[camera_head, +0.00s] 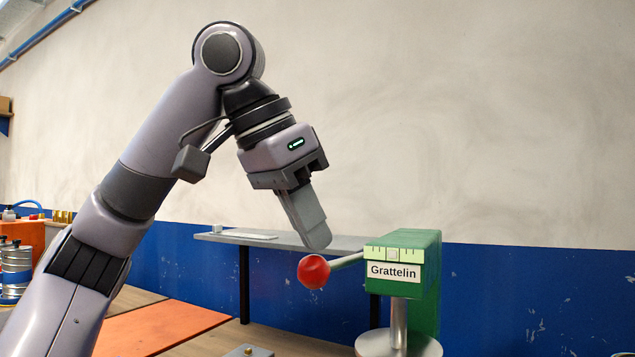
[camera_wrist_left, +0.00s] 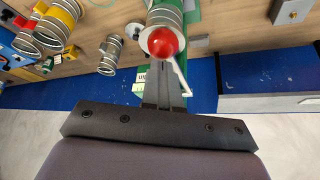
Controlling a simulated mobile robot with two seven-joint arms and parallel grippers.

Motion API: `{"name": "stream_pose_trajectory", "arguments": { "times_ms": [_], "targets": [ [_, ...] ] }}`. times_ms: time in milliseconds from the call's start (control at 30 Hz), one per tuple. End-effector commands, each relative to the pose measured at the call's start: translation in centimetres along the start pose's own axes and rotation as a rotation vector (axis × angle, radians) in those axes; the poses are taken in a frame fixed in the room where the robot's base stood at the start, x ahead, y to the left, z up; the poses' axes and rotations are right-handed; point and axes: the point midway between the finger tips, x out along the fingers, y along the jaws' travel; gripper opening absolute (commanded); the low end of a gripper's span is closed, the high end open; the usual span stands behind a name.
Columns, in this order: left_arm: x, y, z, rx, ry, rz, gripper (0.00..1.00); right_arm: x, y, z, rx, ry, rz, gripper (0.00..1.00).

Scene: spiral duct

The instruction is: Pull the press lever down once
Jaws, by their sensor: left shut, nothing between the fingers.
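The press is green, with a label reading "Grattelin" (camera_head: 393,272) and a metal column below it. Its lever (camera_head: 347,259) sticks out to the left, close to level, and ends in a red ball knob (camera_head: 313,271). My left gripper (camera_head: 318,243) is shut and empty, its fingertips just above the knob and the lever's outer end. I cannot tell if they touch. In the left wrist view the red knob (camera_wrist_left: 163,42) lies just beyond the shut fingers (camera_wrist_left: 164,90), with the pale lever (camera_wrist_left: 180,75) beside them. My right gripper is not in view.
A grey shelf (camera_head: 280,239) runs along the wall behind the lever. An orange mat (camera_head: 160,328) lies on the wooden bench. Banded metal cans (camera_head: 15,272) stand at far left. Several duct pieces (camera_wrist_left: 110,52) show in the left wrist view. The space above the press is clear.

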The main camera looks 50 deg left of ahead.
Motion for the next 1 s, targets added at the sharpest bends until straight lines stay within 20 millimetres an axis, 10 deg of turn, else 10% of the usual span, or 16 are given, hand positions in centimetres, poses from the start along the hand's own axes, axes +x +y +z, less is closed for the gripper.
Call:
{"name": "stream_pose_trajectory", "arguments": {
  "times_ms": [1000],
  "targets": [
    [2.3, 0.0, 1.4, -0.001, -0.004, -0.001, 0.00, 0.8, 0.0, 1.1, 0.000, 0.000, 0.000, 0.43]
  ]
}}
